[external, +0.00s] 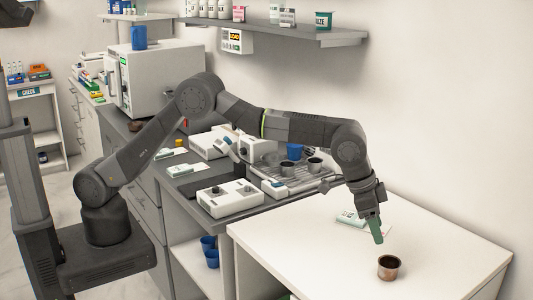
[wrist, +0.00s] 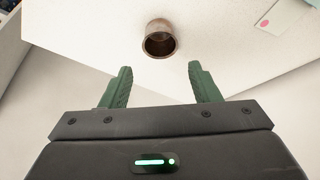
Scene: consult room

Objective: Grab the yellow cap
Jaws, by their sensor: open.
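A small copper-brown cup (external: 389,268) stands upright on the white table (external: 455,245), dark inside. In the wrist view the cup (wrist: 159,28) is just beyond the fingertips, about midway between them. My gripper (external: 377,238) points down above the table, slightly behind and left of the cup in the external view. Its green fingers (wrist: 160,70) are apart with nothing between them, and the cup is not touched.
A grey counter at left holds a metal tray with cups (external: 314,165) and a white device (external: 229,197). A wall shelf (external: 340,39) hangs above. The table's right side is clear.

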